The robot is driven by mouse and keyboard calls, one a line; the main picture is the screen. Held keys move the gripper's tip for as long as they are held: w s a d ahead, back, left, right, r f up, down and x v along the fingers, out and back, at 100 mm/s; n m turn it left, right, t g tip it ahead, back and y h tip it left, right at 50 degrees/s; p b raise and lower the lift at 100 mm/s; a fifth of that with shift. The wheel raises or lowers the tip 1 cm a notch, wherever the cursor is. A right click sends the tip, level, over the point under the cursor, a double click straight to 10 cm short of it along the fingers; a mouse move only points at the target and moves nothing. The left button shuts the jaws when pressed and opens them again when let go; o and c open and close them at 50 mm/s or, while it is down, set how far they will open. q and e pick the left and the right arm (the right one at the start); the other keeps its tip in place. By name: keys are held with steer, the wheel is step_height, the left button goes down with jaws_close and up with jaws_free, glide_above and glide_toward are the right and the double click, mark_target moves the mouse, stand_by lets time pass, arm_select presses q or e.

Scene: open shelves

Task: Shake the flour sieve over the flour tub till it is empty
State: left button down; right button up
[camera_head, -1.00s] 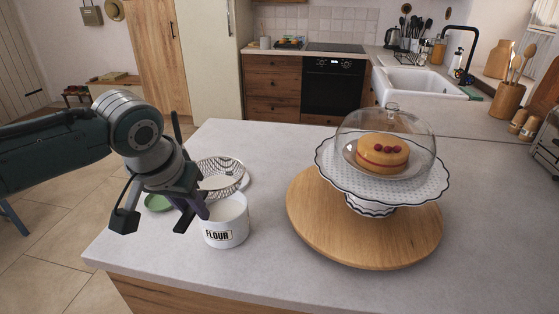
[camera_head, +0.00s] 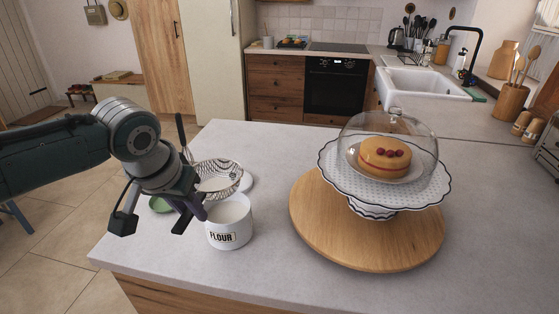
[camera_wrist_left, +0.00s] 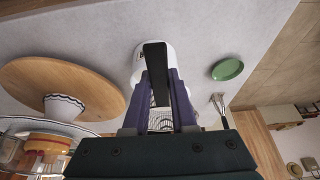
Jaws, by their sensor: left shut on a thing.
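The flour tub (camera_head: 229,224) is a white pot marked FLOUR, open at the top, upright on the counter. It also shows partly hidden in the left wrist view (camera_wrist_left: 138,64). The flour sieve (camera_head: 222,172) is a shallow, dark-and-white patterned bowl with a pale patch inside. It is tilted, behind and left of the tub's mouth in the head view. My left gripper (camera_head: 188,206) is shut on the sieve, beside the tub's left side. Its purple fingers (camera_wrist_left: 181,101) flank a dark bar, apparently the handle. The grip itself is partly hidden. My right gripper is out of view.
A green dish (camera_head: 160,204) lies left of the tub. A round wooden board (camera_head: 312,224) carries a cake stand (camera_head: 435,184) under a glass dome. The counter's front strip is clear.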

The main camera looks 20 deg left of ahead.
arm_select(q)
steer(key=shift+p, duration=0.5)
steer(key=d, duration=0.3)
steer(key=shift+w, duration=0.35)
steer(key=shift+r, duration=0.1)
stand_by(0.4)
step_height(320, 180, up, 5)
steer(key=p, duration=0.5)
steer(key=shift+p, duration=0.35)
